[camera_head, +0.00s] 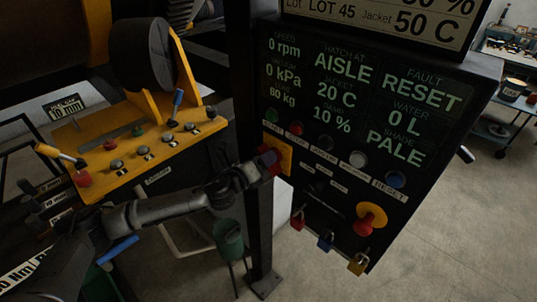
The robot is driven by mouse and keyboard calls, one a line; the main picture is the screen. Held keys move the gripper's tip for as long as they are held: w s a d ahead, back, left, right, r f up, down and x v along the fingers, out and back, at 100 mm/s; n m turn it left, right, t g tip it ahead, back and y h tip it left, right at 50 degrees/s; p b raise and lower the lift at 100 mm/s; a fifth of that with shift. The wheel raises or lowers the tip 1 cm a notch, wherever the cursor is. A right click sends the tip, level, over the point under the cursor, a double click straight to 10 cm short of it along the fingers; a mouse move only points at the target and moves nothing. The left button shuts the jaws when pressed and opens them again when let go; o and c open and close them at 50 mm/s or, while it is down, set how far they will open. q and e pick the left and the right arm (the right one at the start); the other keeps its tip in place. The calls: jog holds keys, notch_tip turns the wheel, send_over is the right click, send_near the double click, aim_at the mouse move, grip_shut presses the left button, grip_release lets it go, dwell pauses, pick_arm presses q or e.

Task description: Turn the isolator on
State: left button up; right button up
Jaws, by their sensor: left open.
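The isolator appears to be the switch on the yellow plate (286,157) at the left edge of the black control panel (300,100). My left arm comes in from the left, and my left gripper (269,160) is at the front of this plate, open. The gripper covers most of the switch, so I cannot tell its handle position or whether the jaws touch it. My right gripper is not in view.
A red knob on a yellow round base (370,218) sits lower right on the panel. Red, blue and yellow padlocks (326,240) hang along its bottom edge. A dark post (258,220) stands below the gripper. A yellow console (140,140) with levers is at left; open floor lies right.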

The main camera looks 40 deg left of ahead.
pick_arm(q)
jog(key=shift+w, duration=0.9)
jog(key=c, duration=0.9)
